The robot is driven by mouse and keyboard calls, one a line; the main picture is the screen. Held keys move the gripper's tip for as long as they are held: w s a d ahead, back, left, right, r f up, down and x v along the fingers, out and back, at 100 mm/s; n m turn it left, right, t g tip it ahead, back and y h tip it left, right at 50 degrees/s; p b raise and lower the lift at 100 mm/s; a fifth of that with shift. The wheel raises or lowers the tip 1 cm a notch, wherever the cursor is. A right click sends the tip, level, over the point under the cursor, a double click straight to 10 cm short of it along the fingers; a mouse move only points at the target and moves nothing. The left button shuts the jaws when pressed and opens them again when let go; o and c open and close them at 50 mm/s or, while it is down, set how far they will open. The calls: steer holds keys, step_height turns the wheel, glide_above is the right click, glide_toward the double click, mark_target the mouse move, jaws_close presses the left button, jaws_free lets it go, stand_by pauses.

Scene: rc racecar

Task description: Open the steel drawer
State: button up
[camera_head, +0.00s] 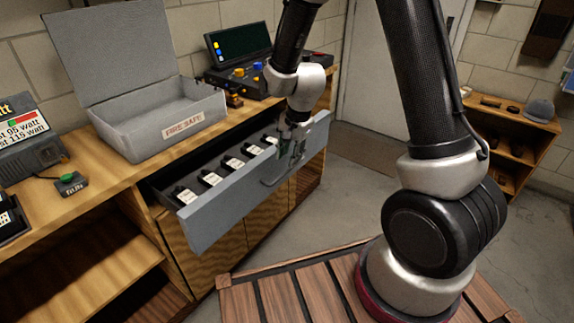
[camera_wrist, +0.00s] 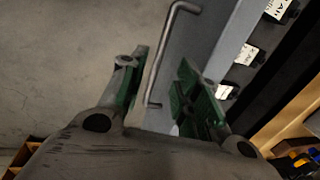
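The steel drawer (camera_head: 222,208) stands pulled out from under the wooden counter, with several labelled dark items in it. Its grey front also shows in the wrist view (camera_wrist: 216,38). A bent metal bar handle (camera_wrist: 163,58) is fixed to the front; in the head view the handle (camera_head: 270,183) is partly hidden by my gripper. My gripper (camera_head: 291,146) is at the right part of the drawer front. In the wrist view my gripper (camera_wrist: 163,92) has its green-padded fingers spread, with the handle's near end in the gap. I see no firm grip on it.
An open grey fire safe box (camera_head: 130,142) stands on the counter (camera_head: 112,190) behind the drawer. A control console (camera_head: 240,80) stands farther along. Wooden cabinet doors (camera_head: 258,222) are below the drawer. Bare floor (camera_head: 352,190) lies to its right, with a shelf (camera_head: 512,140) beyond.

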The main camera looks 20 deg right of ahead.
steer(key=r, duration=0.3)
steer(key=s+r, duration=0.1)
steer(key=r, duration=0.1)
steer(key=shift+d+r, duration=0.3)
steer(key=shift+d, duration=0.05)
steer(key=s+d+r+n+t, duration=0.1)
steer(key=s+d+r+n, duration=0.2)
steer(key=s+r, duration=0.3)
steer(key=s+d+r+n, duration=0.4)
steer(key=s+d+r, duration=0.2)
steer(key=s, duration=0.4)
steer(key=s+d+r+n+t+h, duration=0.1)
steer(key=s+d+r+n, duration=0.2)
steer(key=s+d+r, duration=0.2)
step_height(320, 180, up, 3)
steer(key=s, duration=0.2)
steer(key=shift+s+d+n+t, duration=0.2)
steer(key=shift+s+n+t, duration=0.1)
steer(key=shift+s+n, duration=0.1)
